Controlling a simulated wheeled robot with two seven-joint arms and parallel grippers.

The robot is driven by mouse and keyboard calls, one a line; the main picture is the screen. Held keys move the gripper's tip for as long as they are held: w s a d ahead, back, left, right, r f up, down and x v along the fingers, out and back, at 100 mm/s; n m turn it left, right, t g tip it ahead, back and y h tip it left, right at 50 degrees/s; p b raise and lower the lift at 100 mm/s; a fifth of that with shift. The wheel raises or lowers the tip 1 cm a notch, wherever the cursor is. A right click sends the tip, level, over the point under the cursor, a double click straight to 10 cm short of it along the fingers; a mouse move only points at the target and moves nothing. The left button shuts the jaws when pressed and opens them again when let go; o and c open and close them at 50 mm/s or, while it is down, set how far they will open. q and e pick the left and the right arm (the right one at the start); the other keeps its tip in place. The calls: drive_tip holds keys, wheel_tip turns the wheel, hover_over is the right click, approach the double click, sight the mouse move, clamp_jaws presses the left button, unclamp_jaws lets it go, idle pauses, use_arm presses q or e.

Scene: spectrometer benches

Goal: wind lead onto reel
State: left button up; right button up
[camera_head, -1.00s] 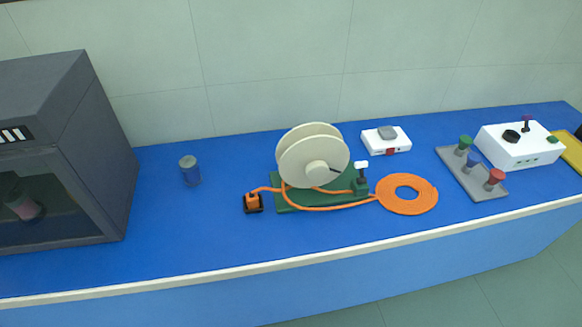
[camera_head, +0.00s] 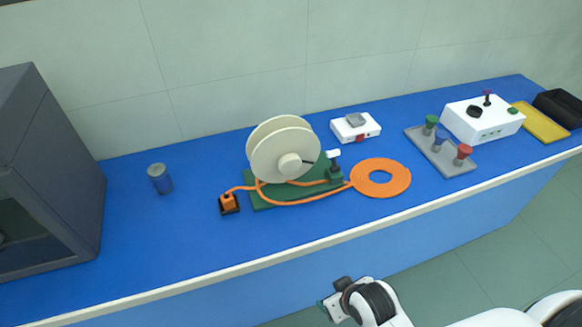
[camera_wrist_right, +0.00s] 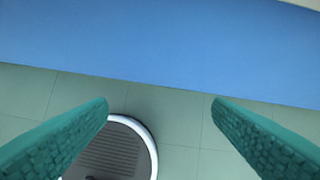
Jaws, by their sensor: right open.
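A cream reel (camera_head: 284,150) stands upright on a green base (camera_head: 262,203) on the blue bench. Its hub and a small dark crank face the front. An orange lead (camera_head: 300,200) runs from an orange plug in a black block (camera_head: 229,204), past the front of the reel, to a flat orange coil (camera_head: 391,190) on the bench right of the base. A white-topped clamp or post (camera_head: 334,158) stands at the base's right end. My right gripper (camera_wrist_right: 160,100) is open and empty, its teal fingers over the floor before the bench front. My left gripper is not in view.
A dark cabinet (camera_head: 60,180) stands at the left, with a blue-grey cylinder (camera_head: 160,179) beside it. Behind the coil is a white box (camera_head: 356,127). To the right are a grey plate (camera_head: 428,150) with coloured knobs, a white instrument (camera_head: 482,121) and a yellow tray (camera_head: 540,123). The front bench strip is clear.

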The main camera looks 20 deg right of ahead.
drive_tip(key=w+a+r+t, duration=0.1)
drive_tip(key=w+r+t, duration=0.7)
drive_tip(key=w+r, duration=0.25)
drive_tip(key=n+t, duration=0.1)
drive_tip(key=t, duration=0.4)
approach(291, 167)
drive_tip(key=w+p, duration=0.1)
drive_tip(key=w, duration=0.9)
drive_tip(key=shift+a+p, duration=0.1)
drive_tip(key=shift+p, duration=0.3)
drive_tip(key=shift+c, duration=0.4)
